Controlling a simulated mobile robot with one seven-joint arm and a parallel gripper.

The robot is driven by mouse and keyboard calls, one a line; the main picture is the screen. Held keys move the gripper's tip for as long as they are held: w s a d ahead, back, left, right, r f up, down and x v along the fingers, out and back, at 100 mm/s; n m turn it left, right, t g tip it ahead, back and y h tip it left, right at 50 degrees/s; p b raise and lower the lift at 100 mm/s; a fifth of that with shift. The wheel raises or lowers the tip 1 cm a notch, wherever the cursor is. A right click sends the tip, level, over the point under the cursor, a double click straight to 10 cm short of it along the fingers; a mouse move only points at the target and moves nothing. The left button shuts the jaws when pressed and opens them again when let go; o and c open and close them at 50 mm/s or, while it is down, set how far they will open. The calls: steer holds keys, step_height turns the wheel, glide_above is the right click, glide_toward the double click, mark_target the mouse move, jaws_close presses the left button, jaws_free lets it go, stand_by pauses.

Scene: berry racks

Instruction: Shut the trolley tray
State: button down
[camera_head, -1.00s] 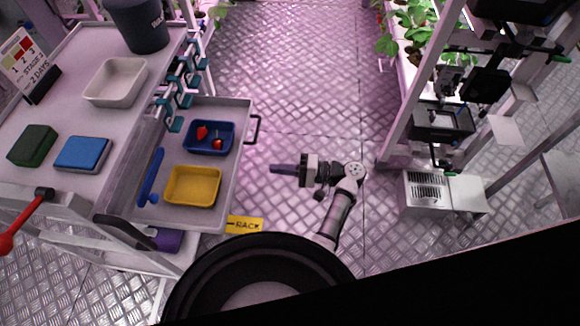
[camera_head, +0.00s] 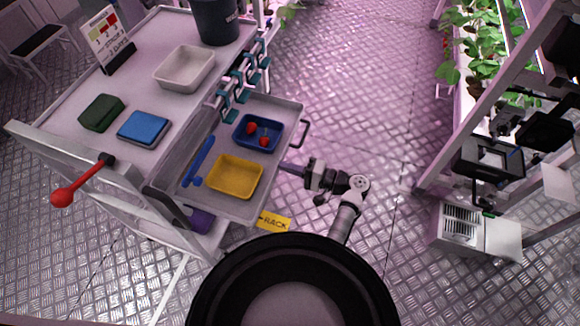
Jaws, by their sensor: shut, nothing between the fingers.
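The trolley tray (camera_head: 268,207) is a grey drawer pulled out from the right side of the trolley (camera_head: 72,122). A dark handle (camera_head: 300,134) sits on its outer edge. Inside the tray are a blue punnet (camera_head: 236,133) with red berries, a yellow punnet (camera_head: 235,176) and a blue tool (camera_head: 199,160). My gripper (camera_head: 282,165) is shut and empty. Its tip points left and appears close to the tray's outer wall, below the handle in the picture. I cannot tell whether it touches the wall.
A red-knobbed lever (camera_head: 64,196) sticks out at the front. A rack with equipment (camera_head: 487,158) stands at right. The floor between is clear.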

steer(key=b+x, duration=0.3)
steer(key=x, duration=1.6)
steer(key=shift+a+f+b, duration=0.15)
steer(key=shift+a+b, duration=0.1)
steer(key=shift+b, duration=0.1)
steer(key=shift+w+a, duration=0.25)
steer(key=shift+a, duration=0.35)
steer(key=shift+a+r, duration=0.15)
steer(key=shift+r, duration=0.2)
